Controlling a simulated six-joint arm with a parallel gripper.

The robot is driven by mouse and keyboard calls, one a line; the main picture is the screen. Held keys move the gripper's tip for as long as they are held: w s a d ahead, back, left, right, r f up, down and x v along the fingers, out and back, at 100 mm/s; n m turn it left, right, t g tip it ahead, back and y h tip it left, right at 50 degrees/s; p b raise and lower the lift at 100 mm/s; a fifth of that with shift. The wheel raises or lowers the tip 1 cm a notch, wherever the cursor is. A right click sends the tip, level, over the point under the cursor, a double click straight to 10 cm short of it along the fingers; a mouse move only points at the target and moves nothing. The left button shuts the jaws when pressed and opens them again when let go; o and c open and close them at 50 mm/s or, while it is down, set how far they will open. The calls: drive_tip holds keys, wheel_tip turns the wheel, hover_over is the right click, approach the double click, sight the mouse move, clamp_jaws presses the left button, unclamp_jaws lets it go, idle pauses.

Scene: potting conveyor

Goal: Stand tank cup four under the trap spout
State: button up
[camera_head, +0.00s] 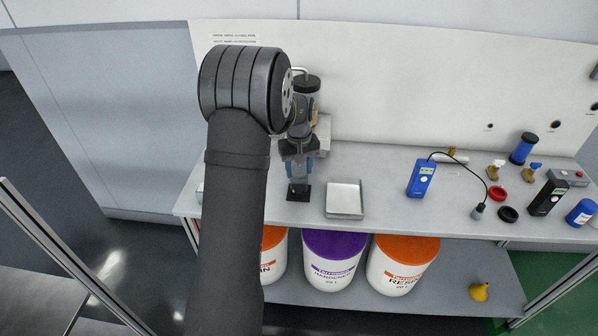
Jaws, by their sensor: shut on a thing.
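My gripper (299,158) points down over the left part of the bench, shut on a bluish see-through cup (296,170). I cannot read any number on the cup. The cup is just above or on a black square pad (298,193); I cannot tell whether it touches. Behind my gripper stands a dark cylinder (307,84) with a bent metal tube (300,70) at its top, probably the trap. Its lower part and any spout outlet are hidden by my arm and gripper.
Further right are a blue meter (421,178) with a cabled probe, red (497,193) and black rings, valves, a black handheld device (547,197) and a blue bottle (582,213). Several tubs stand on the lower shelf.

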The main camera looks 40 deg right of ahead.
drive_tip(key=shift+s+a+f, duration=0.1)
drive_tip(key=shift+f, duration=0.55)
drive_tip(key=o, duration=1.2)
drive_tip(key=shift+f, duration=0.15)
wheel_tip(320, 180, up, 12)
drive_tip(key=shift+r, duration=0.2)
